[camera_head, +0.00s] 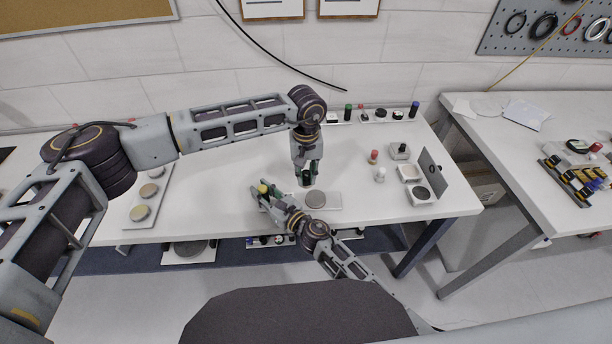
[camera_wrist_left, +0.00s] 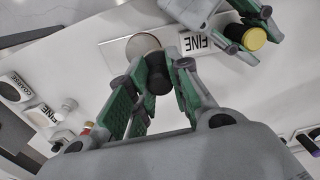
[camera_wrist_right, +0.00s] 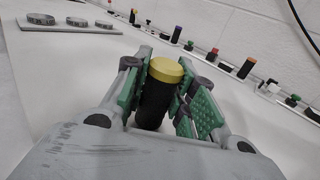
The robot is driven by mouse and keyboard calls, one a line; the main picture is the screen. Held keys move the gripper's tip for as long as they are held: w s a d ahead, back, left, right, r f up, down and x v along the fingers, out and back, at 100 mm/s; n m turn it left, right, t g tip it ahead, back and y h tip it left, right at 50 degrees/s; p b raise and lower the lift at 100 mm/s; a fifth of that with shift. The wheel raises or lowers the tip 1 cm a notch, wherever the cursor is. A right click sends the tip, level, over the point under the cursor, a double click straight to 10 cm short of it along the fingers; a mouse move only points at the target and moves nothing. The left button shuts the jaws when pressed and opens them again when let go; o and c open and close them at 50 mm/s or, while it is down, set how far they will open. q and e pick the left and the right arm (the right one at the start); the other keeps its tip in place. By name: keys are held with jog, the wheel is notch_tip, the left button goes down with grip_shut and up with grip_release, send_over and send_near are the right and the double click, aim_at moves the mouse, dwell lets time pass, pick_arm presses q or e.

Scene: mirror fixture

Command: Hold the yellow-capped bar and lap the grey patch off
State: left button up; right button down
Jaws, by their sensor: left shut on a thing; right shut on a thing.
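My right gripper (camera_head: 264,195) is shut on the yellow-capped bar (camera_wrist_right: 157,100). The bar is black with a yellow end cap and stands up between the green-padded fingers. Its cap also shows in the left wrist view (camera_wrist_left: 254,39). My left gripper (camera_head: 306,180) is shut on a small dark cylindrical piece (camera_wrist_left: 158,82), mostly hidden between its fingers. A round grey disc (camera_head: 316,199) lies on a white plate marked FINE (camera_head: 335,200), just right of and below the left gripper. The bar and the dark piece are apart. I cannot make out the grey patch.
A white board with several round discs (camera_head: 141,213) lies at the left of the table. Small capped bars line the back edge. Two white trays and an upright dark panel (camera_head: 432,171) stand at the right. A second table (camera_head: 500,138) is further right.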

dwell(0.3)
dwell(0.4)
jog(key=c, duration=1.1)
grip_release()
jog(key=shift+v, duration=6)
